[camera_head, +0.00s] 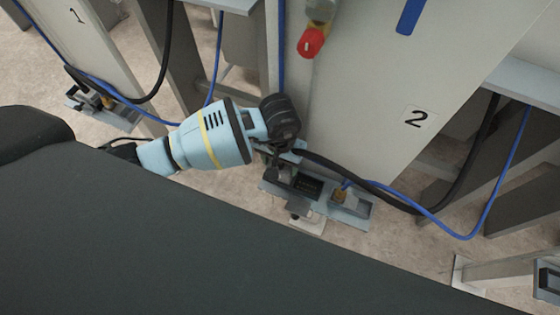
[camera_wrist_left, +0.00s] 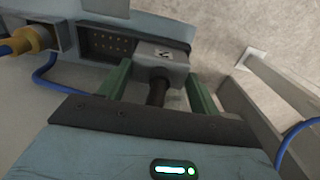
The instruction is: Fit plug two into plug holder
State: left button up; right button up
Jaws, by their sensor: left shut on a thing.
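My left gripper (camera_head: 284,163) reaches down at the lower edge of the panel marked 2. In the left wrist view its green fingers (camera_wrist_left: 160,70) are on either side of a grey plug (camera_wrist_left: 160,53) with a dark number on top, and are shut on it. A black cable leaves the plug toward the gripper. The plug is beside or over the right end of a dark rectangular socket (camera_wrist_left: 112,43) with pins, on the metal plug holder (camera_head: 352,208). I cannot tell whether the plug touches the holder. My right gripper is not in view.
A brass-coloured connector (camera_wrist_left: 28,39) with a blue cable sits beside the socket. Black and blue cables hang to the right of the panel (camera_head: 375,75). A similar bracket (camera_head: 92,103) stands at left below the panel marked 1. A red knob (camera_head: 311,42) is above.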

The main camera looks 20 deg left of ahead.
aim_at(280, 167)
pick_arm(q)
jog(key=shift+f, duration=0.2)
jog(key=shift+f, duration=0.15)
jog(key=o, duration=1.5)
jog(key=shift+r, duration=0.55)
notch_tip(280, 167, up, 11)
jog(key=shift+p, duration=0.45)
jog(key=shift+s, duration=0.1)
